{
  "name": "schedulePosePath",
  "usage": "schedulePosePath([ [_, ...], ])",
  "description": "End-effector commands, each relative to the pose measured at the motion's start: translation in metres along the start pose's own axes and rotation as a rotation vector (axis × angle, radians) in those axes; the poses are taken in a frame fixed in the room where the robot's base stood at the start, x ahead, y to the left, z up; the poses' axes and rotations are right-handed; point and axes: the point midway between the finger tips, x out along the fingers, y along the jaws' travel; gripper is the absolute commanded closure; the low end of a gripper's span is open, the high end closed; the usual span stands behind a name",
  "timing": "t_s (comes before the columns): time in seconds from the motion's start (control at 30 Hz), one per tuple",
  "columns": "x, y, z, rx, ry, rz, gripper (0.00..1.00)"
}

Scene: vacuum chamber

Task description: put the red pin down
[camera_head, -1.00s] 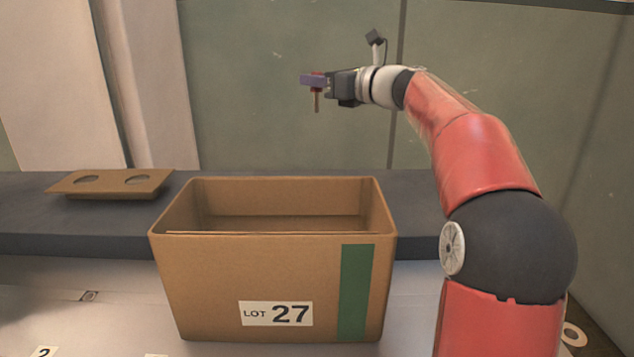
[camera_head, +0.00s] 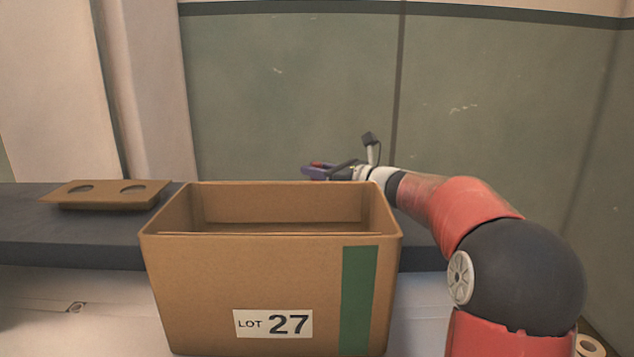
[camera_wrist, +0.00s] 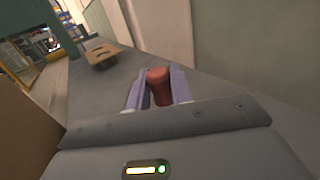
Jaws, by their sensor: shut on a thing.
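The red pin (camera_wrist: 159,86) is between the two purple fingers of my gripper (camera_wrist: 157,92) in the wrist view, and the fingers are shut on it. In the head view my gripper (camera_head: 318,172) is behind the far rim of the box, with a bit of the red pin (camera_head: 317,164) showing at its top. The box hides the pin's lower part, so I cannot tell whether it touches the dark grey bench (camera_head: 60,228).
A large cardboard box (camera_head: 200,290) labelled LOT 27, with a green stripe, stands in front of my gripper. A brown holder with two holes (camera_head: 106,193) sits on the bench at the left; it also shows in the wrist view (camera_wrist: 103,53). The bench between holder and gripper looks clear.

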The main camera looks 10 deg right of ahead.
Motion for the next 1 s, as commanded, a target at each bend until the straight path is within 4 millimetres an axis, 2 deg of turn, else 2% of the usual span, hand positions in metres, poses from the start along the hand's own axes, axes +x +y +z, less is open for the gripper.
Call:
schedulePosePath([
  [0.03, 0.000, 0.000, -0.011, 0.003, 0.001, 0.000, 1.00],
  [0.13, 0.000, 0.000, -0.019, 0.001, -0.001, 0.000, 1.00],
  [0.53, 0.000, 0.000, -0.025, 0.000, -0.001, 0.000, 1.00],
  [0.57, 0.000, 0.000, -0.024, 0.000, 0.000, 0.001, 0.74],
  [0.7, 0.000, 0.000, -0.024, 0.000, 0.000, 0.001, 0.57],
  [1.0, 0.000, 0.000, -0.021, -0.001, -0.001, 0.000, 0.57],
])
